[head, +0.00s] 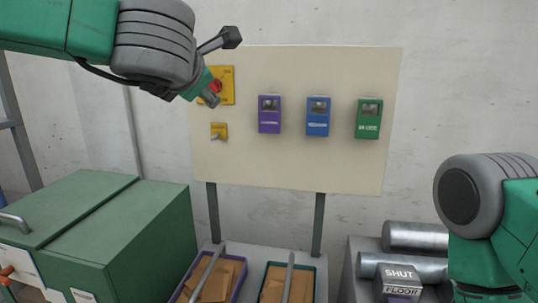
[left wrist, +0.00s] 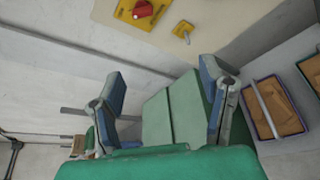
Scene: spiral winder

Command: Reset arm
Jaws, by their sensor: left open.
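My left gripper (head: 214,68) is at the upper left of the head view, in front of the panel's left edge. Its fingers are spread. In the left wrist view, the two blue-grey fingers of the left gripper (left wrist: 163,92) stand wide apart with nothing between them. In the head view it partly covers a yellow plate (head: 228,80) with a red knob, which also shows in the left wrist view (left wrist: 142,10). I cannot tell whether it touches the knob. My right arm shows at the right edge, but its gripper is out of view.
A cream panel (head: 290,165) holds a small yellow switch (head: 219,131) and purple (head: 269,115), blue (head: 318,117) and green (head: 368,119) boxes. A green cabinet (head: 130,230) stands lower left. Purple-rimmed (head: 240,280) and green-rimmed (head: 313,268) trays and metal cylinders (head: 415,237) lie below.

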